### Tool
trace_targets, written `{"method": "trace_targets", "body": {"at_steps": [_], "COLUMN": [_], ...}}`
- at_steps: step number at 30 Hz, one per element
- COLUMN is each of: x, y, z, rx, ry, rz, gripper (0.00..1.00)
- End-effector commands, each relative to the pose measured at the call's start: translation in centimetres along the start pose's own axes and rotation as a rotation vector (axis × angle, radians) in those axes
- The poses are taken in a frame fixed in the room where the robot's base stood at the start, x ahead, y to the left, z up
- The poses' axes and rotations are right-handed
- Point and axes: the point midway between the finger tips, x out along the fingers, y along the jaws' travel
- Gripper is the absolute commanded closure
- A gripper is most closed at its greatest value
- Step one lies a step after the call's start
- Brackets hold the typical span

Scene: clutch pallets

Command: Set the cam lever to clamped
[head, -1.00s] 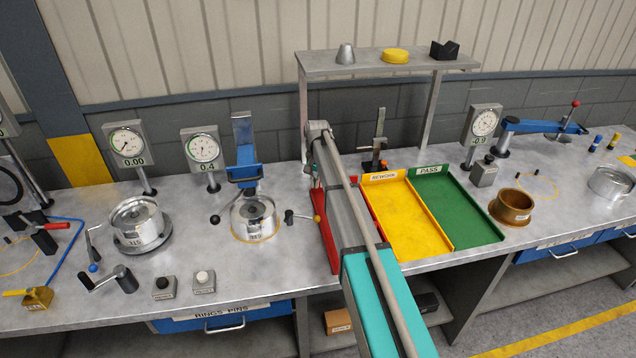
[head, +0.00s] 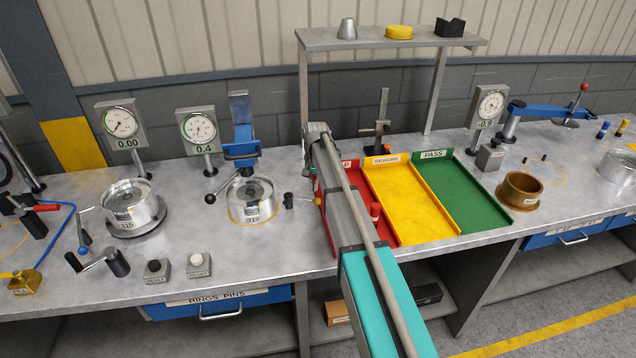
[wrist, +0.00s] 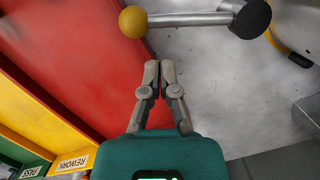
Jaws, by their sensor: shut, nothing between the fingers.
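The lever (wrist: 190,19) beside the ring fixture, which I take as the cam lever, has a yellow ball (wrist: 133,21) at one end and a dark round hub (wrist: 250,19) at the other. It lies across the top of the wrist view. In the head view its dark hub (head: 288,200) stands right of the ring marked 319 (head: 252,202), with the bar pointing right to the red tray. My gripper (wrist: 159,68) is shut and empty, with its tips below the bar near the ball, apart in the picture. My arm hides the gripper in the head view.
The red tray (wrist: 95,60) lies close beside my gripper, with the yellow tray (head: 412,212) and green tray (head: 459,197) beyond. A blue-armed press (head: 241,130) stands behind the ring. Bare bench lies in front of the fixture.

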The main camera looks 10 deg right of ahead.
Motion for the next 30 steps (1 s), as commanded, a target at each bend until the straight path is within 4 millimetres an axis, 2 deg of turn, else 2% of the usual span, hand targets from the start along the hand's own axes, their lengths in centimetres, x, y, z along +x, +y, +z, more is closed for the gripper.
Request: {"method": "trace_targets", "body": {"at_steps": [1, 6, 18, 19, 21, 30], "x": [0.7, 1.2, 1.4, 1.2, 1.3, 1.5], "y": [0.1, 0.1, 0.0, 1.4, 0.5, -0.6], "z": [0.7, 1.5, 1.8, 1.1, 1.6, 2.4], "rx": [0.000, 0.000, 0.000, 0.005, 0.001, 0.026], "ry": [0.000, 0.000, 0.000, 0.000, 0.000, 0.000], "rz": [0.000, 0.000, 0.000, -0.001, 0.000, -0.005], "gripper": [1.00, 1.00, 1.00, 1.00, 1.00, 1.00]}}
